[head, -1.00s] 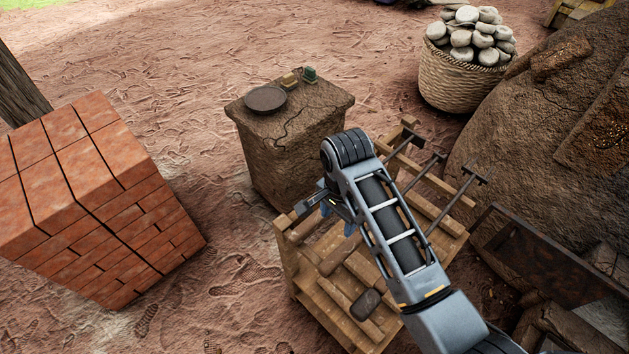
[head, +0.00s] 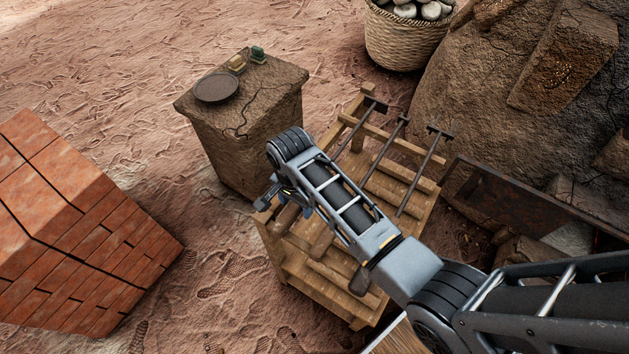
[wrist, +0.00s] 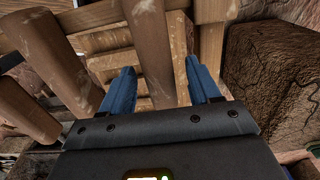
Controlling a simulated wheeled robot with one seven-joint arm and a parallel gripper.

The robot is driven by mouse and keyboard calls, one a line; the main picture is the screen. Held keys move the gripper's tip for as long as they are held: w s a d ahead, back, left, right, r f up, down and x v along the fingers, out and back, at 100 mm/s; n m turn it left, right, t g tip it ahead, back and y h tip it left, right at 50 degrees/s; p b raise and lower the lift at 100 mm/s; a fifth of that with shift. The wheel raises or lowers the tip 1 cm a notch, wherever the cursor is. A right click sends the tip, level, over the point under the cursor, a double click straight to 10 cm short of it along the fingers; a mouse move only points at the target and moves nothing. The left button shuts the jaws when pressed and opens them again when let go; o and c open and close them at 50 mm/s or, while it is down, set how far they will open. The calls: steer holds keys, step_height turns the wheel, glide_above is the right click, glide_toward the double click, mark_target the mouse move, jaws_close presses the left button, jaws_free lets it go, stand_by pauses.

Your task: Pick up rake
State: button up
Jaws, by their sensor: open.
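Three long thin tools with dark crosswise heads lie on the wooden rack (head: 350,313): a left one (head: 375,104), a middle one (head: 402,121) and a right one (head: 440,132). They look like rakes, but I cannot tell which is the task's rake. My arm hides part of the rack and some lower shafts. My gripper (head: 279,196) is at the rack's left end, away from the tool heads. In the wrist view its blue fingers (wrist: 161,84) are spread and empty, with thick wooden pieces beyond them. No rake head shows there.
A mud-brick stand (head: 235,145) with a dark round plate (head: 216,87) is behind the gripper. A brick stack (head: 70,230) is at left, and a rough mud kiln (head: 480,90) at right. A basket of stones (head: 400,38) stands behind. Bare ground lies between stack and rack.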

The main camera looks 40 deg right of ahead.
steer(key=shift+f, duration=0.3)
steer(key=shift+c, duration=0.3)
jaws_close()
stand_by(0.4)
